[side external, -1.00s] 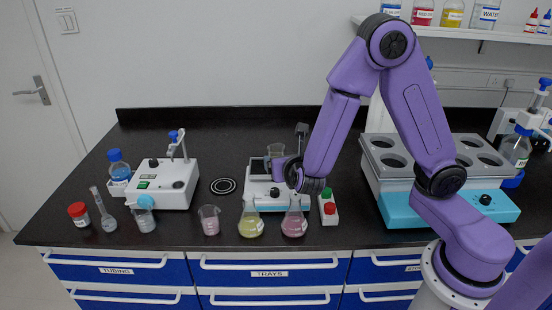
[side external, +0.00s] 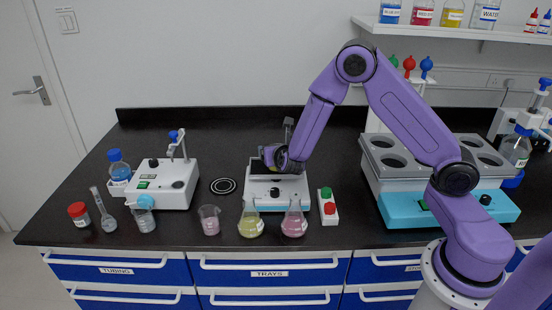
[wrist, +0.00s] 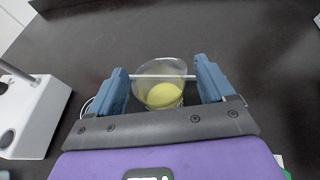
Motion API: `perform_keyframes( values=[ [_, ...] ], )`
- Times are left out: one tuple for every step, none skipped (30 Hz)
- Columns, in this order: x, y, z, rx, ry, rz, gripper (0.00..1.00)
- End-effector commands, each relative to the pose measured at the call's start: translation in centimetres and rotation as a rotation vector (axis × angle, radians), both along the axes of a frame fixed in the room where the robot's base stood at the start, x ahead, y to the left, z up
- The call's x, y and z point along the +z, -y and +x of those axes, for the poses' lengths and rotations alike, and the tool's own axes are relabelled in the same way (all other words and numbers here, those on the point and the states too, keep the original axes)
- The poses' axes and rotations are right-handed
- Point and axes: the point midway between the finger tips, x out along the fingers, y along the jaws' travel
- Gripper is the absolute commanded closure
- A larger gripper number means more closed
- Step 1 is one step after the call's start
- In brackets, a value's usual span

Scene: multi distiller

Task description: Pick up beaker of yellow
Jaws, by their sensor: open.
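The beaker of yellow (wrist: 163,96) shows in the wrist view between the two blue-grey fingers of my gripper (wrist: 161,72). Its rim is round and clear, with yellow inside. The fingers are open on either side of it; whether they touch the glass I cannot tell. A thin pale rod crosses the view at the beaker. In the side view my gripper (side external: 270,155) is at the rear of the middle white device (side external: 277,188), and the beaker is mostly hidden behind it.
In front of that device stand a conical flask of yellow (side external: 250,227), a conical flask of pink (side external: 294,226) and a pink beaker (side external: 209,222). Another white device (side external: 165,188) stands left. Bare bench lies behind.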

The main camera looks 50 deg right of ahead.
Motion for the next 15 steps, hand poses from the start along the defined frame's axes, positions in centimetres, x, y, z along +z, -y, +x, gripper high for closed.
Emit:
perform_keyframes(
  values=[
    [-0.35, 0.39, 0.51, -0.002, -0.001, 0.000, 0.18],
    [-0.44, 0.52, 0.78, -0.001, 0.000, 0.000, 0.18],
    [-0.58, 0.68, 1.04, -0.001, 0.000, 0.000, 0.18],
    [-0.67, 0.77, 1.18, 0.000, 0.000, 0.000, 0.18],
    [-0.71, 0.83, 1.31, 0.000, 0.000, 0.000, 0.18],
    [-0.74, 0.88, 1.41, 0.001, 0.000, 0.000, 0.18],
    [-0.75, 0.89, 1.45, 0.001, 0.000, 0.000, 0.18],
    [-0.76, 0.90, 1.47, 0.001, 0.000, 0.000, 0.18],
    [-0.76, 0.90, 1.47, 0.001, 0.000, 0.000, 0.18],
    [-0.74, 0.90, 1.46, 0.001, 0.000, 0.000, 0.18],
    [-0.75, 0.89, 1.45, 0.001, 0.000, 0.000, 0.18],
    [-0.75, 0.89, 1.45, 0.001, 0.000, 0.000, 0.18],
    [-0.74, 0.89, 1.45, 0.001, 0.000, 0.000, 0.21],
    [-0.74, 0.89, 1.45, 0.001, 0.000, 0.000, 0.31],
    [-0.74, 0.88, 1.44, 0.001, 0.000, 0.000, 0.44]
  ],
)
